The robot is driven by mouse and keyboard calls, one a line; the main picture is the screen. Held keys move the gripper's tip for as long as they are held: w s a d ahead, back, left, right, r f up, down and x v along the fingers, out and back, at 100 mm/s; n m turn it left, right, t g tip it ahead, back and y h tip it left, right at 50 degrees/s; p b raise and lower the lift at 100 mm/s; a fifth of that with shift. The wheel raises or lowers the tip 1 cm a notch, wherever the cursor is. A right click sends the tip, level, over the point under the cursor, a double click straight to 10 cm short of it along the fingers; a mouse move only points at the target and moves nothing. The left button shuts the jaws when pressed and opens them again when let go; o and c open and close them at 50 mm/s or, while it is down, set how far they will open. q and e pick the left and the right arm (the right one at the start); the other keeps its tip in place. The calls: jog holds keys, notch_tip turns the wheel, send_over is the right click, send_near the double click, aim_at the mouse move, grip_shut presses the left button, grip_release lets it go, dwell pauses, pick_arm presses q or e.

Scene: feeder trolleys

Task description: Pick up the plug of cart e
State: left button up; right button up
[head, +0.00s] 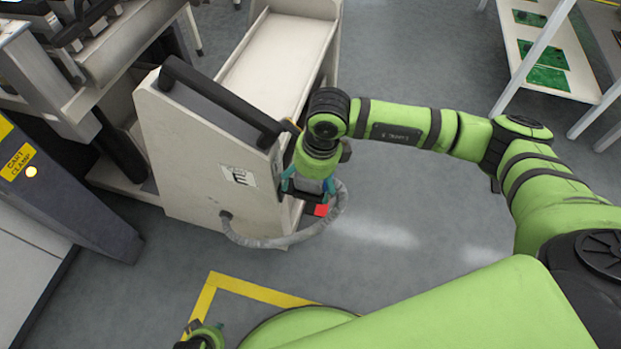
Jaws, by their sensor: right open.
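Cart e (190,150) is a cream trolley with a black handle and an "E" label on its end panel. A grey cable (265,243) leaves the lower part of that panel and loops to the right and up towards my right gripper. My right gripper (307,194) points down beside the cart's right edge, with its teal fingers open. A red and dark piece (321,210), probably the plug, shows just below the fingertips. The gripper partly hides it, and I cannot tell whether they touch. Part of my left arm's end (205,336) shows at the bottom left; its jaws are unclear.
A machine with a yellow "cart clamp" sign (18,161) stands at the left. A white rack (540,60) with green boards is at the upper right. Yellow tape (255,288) marks the floor in front. The grey floor (420,215) right of the cart is clear.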

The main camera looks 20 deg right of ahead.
jog(key=c, duration=1.7)
jog(key=shift+r, duration=0.1)
notch_tip(320, 180, up, 4)
jog(key=shift+f, duration=0.2)
jog(key=shift+c, duration=0.2)
pick_arm(q)
jog(key=shift+w+r+p, duration=0.15)
jog(key=shift+r+p, duration=0.45)
jog(key=shift+p, duration=0.4)
pick_arm(e)
jog(key=s+d+r, duration=0.4)
jog(key=d+r, duration=0.6)
jog(key=shift+s+d+r, duration=0.15)
jog(key=shift+s+d, duration=0.15)
jog(key=shift+s, duration=0.1)
